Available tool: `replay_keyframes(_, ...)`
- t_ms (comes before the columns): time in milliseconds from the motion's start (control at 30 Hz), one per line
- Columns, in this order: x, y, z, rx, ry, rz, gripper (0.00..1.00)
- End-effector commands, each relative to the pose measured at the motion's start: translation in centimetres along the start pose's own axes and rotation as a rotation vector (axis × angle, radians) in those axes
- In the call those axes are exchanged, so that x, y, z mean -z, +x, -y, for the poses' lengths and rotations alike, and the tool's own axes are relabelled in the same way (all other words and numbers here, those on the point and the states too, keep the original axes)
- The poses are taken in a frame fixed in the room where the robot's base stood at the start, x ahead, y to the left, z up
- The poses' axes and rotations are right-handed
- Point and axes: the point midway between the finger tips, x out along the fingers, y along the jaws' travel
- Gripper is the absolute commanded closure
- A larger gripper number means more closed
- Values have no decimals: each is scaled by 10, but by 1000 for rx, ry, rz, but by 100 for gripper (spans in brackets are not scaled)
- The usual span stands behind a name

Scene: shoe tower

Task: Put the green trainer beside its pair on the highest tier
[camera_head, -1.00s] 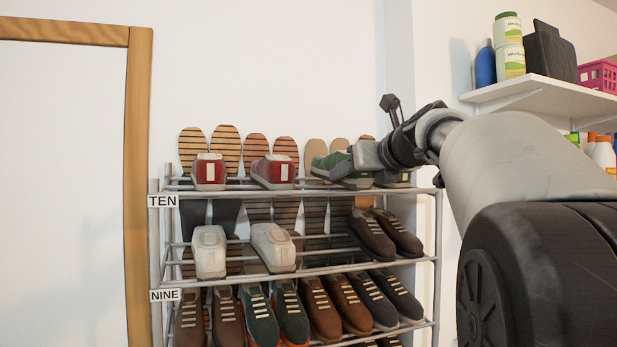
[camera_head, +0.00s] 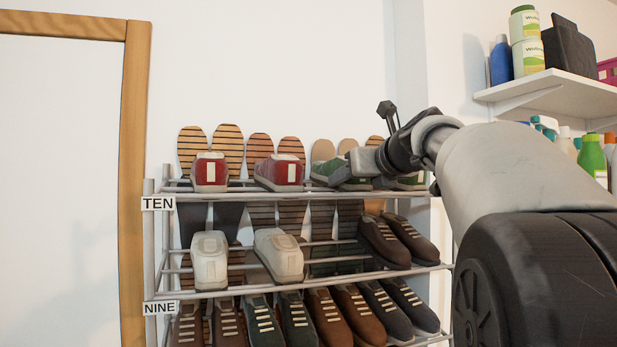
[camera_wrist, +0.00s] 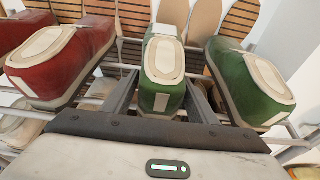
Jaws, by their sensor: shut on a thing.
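My gripper (camera_wrist: 160,98) is shut on a green trainer (camera_wrist: 160,82), one finger on each side of its heel in the wrist view. The held trainer (camera_head: 326,168) is at the level of the highest tier (camera_head: 230,188) in the head view, partly hidden by my gripper (camera_head: 345,174). Its pair, another green trainer (camera_wrist: 245,82), sits just to the right on the same tier; in the head view only a little of this pair (camera_head: 412,180) shows under my wrist. I cannot tell if the held trainer rests on the rails.
Two red trainers (camera_head: 210,172) stand to the left on the highest tier, and shoe soles (camera_head: 227,140) lean behind. Lower tiers hold white trainers (camera_head: 278,255) and brown shoes (camera_head: 385,240). A wall shelf (camera_head: 555,88) with bottles is at the right.

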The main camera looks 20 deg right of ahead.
Motion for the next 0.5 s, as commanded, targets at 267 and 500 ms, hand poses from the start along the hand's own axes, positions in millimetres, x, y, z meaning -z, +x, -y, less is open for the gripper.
replay_keyframes(267, -1, 0, 0, 1, -1, 3, 82)
replay_keyframes(500, -1, -1, 0, 1, -1, 3, 37)
